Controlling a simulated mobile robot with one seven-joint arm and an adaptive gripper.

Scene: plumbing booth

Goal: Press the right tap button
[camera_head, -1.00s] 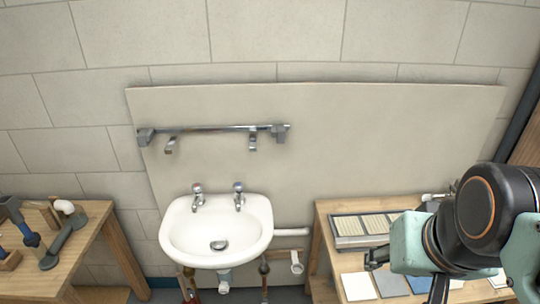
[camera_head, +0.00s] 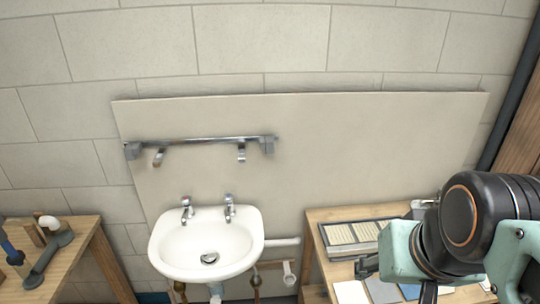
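The right tap (camera_head: 230,208) is a chrome pillar tap with a button top, upright on the back rim of the white basin (camera_head: 170,236). The left tap (camera_head: 187,210) is a similar tap beside it. My gripper (camera_head: 368,267) shows only as a dark piece at the lower right, beside a mint-green link of my arm. It is in front of the right-hand bench in the picture, well right of the basin and apart from both taps. My arm hides most of it, so I cannot tell if its fingers are open.
A chrome rail (camera_head: 205,142) with hanging fittings crosses the pale backboard (camera_head: 370,140) above the basin. A wooden bench (camera_head: 315,235) with a sample tray (camera_head: 345,234) stands right. Another bench (camera_head: 85,240) with tools stands left. Pipes run below the basin.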

